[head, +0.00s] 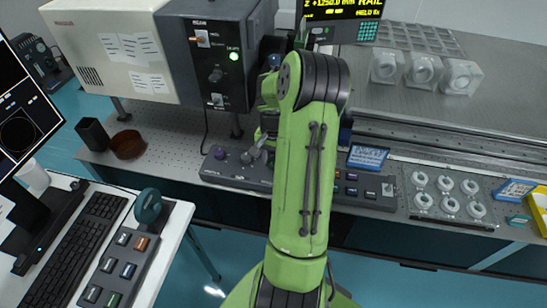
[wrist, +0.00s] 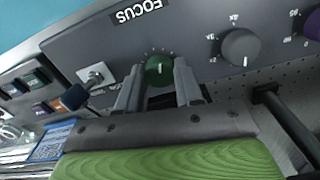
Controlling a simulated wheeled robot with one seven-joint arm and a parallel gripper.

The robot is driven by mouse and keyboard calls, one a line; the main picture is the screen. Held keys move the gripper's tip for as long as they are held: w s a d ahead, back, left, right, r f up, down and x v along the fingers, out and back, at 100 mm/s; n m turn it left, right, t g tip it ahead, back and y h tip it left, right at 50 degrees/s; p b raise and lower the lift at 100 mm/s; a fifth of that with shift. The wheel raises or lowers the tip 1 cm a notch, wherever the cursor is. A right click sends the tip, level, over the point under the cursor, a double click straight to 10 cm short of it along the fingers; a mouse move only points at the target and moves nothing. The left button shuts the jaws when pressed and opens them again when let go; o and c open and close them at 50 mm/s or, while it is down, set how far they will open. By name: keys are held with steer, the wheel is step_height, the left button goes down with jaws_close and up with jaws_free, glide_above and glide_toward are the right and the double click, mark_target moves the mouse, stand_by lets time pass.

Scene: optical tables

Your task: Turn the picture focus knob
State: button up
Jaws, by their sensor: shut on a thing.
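The focus knob (wrist: 159,69) is a small dark green dial with a pale mark. It sits on the grey control panel (wrist: 85,50), beside an upside-down FOCUS label. In the wrist view my gripper (wrist: 158,76) has one finger on each side of the knob and is shut on it. In the head view the panel (head: 228,173) lies along the table's front edge. My green arm covers its middle there, hiding the knob and the fingertips.
A grey knob (wrist: 239,47) with a scale is on the right of the focus knob in the wrist view. A toggle switch (wrist: 96,75) and a dark-capped lever (wrist: 75,96) are on the left. A monitor, keyboard (head: 75,250) and button box stand on the white desk.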

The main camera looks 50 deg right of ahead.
steer(key=n, duration=0.3)
steer(key=shift+r+n+p, duration=0.1)
steer(key=shift+n+p, duration=0.3)
steer(key=n, duration=0.4)
steer(key=shift+n, duration=0.3)
steer(key=n, duration=0.8)
steer(key=shift+n, duration=0.6)
steer(key=o, duration=1)
steer(key=shift+o, duration=0.2)
